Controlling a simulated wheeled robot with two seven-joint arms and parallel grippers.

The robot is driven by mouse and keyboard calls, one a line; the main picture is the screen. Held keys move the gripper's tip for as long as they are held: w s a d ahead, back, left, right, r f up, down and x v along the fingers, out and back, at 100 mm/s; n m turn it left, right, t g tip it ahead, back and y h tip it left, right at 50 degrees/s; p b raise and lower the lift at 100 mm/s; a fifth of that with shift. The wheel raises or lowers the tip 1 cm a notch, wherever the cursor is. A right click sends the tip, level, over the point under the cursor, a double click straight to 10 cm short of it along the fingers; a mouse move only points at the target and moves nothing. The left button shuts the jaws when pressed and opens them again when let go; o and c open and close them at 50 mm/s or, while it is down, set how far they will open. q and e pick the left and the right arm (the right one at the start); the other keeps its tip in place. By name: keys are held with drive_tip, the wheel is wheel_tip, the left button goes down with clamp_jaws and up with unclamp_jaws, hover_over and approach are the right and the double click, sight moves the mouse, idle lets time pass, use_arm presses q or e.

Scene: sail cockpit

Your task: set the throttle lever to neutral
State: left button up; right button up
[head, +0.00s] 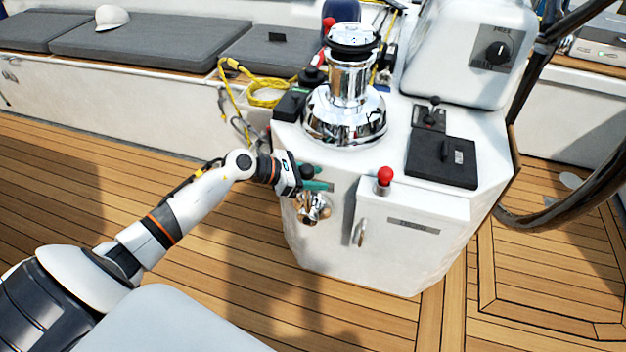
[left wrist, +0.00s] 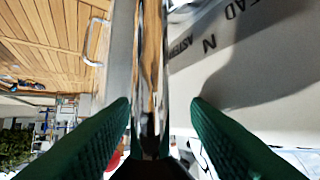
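The throttle lever is a chrome lever on the left face of the white console; its shiny base (head: 313,208) shows below my left gripper (head: 318,186). A black knob (head: 306,172) shows at the gripper, partly hidden by it. In the left wrist view the chrome shaft (left wrist: 151,65) runs between the two green fingers of my left gripper (left wrist: 160,108), with a gap on each side. The gripper is open around the lever. Beside the shaft are the marks "N" (left wrist: 209,43), "ASTERN" and part of "AHEAD". My right gripper is not in view.
The console (head: 340,245) carries a chrome winch (head: 347,95), a red-knobbed lever (head: 385,177) and a black panel (head: 442,160). A small handle (head: 360,232) is on its front. A steering wheel (head: 560,215) stands at right. The teak deck (head: 225,270) in front is clear.

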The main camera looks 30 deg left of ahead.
use_arm(q)
drive_tip(key=shift+s+f, duration=0.1)
drive_tip(key=shift+f, duration=0.05)
drive_tip(key=v, duration=1.2)
